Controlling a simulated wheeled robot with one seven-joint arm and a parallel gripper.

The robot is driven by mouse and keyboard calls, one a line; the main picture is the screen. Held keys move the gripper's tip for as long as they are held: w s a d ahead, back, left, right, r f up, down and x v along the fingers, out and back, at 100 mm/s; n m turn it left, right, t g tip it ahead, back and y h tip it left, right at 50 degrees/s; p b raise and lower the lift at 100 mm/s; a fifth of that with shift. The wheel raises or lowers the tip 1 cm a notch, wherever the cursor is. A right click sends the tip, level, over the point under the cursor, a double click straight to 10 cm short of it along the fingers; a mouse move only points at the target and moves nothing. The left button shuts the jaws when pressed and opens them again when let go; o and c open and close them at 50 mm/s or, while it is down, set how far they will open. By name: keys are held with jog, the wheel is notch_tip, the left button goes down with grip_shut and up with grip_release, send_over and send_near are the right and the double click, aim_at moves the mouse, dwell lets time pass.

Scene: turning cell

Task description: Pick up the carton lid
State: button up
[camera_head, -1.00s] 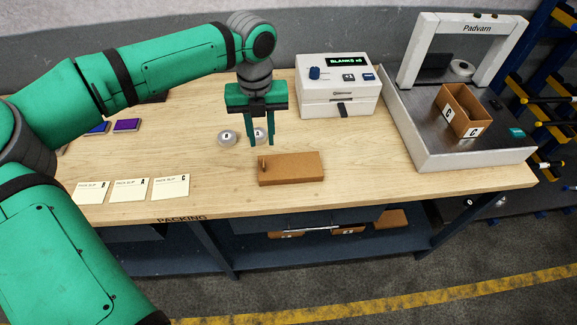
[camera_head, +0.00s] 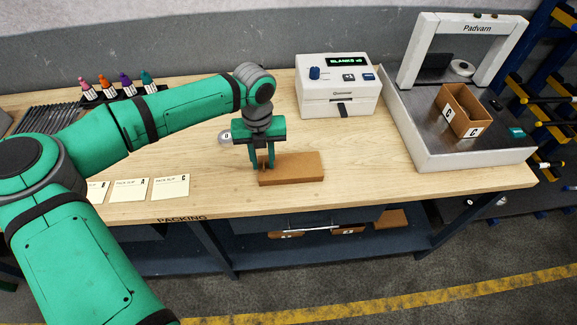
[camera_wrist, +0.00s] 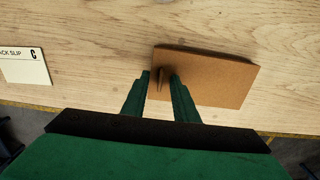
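The carton lid (camera_head: 298,168) is a flat brown cardboard piece lying on the wooden packing bench, with a small upright tab near its left end. It also shows in the wrist view (camera_wrist: 220,82), where the tab (camera_wrist: 161,79) stands between my fingertips. My gripper (camera_head: 262,165) points down at the left end of the lid. In the wrist view my gripper (camera_wrist: 160,77) is open, with one finger on each side of the tab and small gaps visible. The tab is mostly hidden by the fingers in the head view.
An open brown carton (camera_head: 463,112) marked C stands in the grey-trayed Padvarn machine (camera_head: 462,155) at right. A white labelled box (camera_head: 339,88) stands behind the lid. Pack slips (camera_head: 131,189) lie front left.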

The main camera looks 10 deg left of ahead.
grip_shut()
jog(key=shift+r, duration=0.15)
jog(key=shift+r, duration=0.55)
jog(key=s+d+r, duration=0.3)
jog(key=s+r, duration=0.8)
jog(key=s, duration=0.2)
jog(key=shift+s+r, duration=0.35)
jog(key=shift+w+d, duration=0.1)
jog(key=shift+d, duration=0.1)
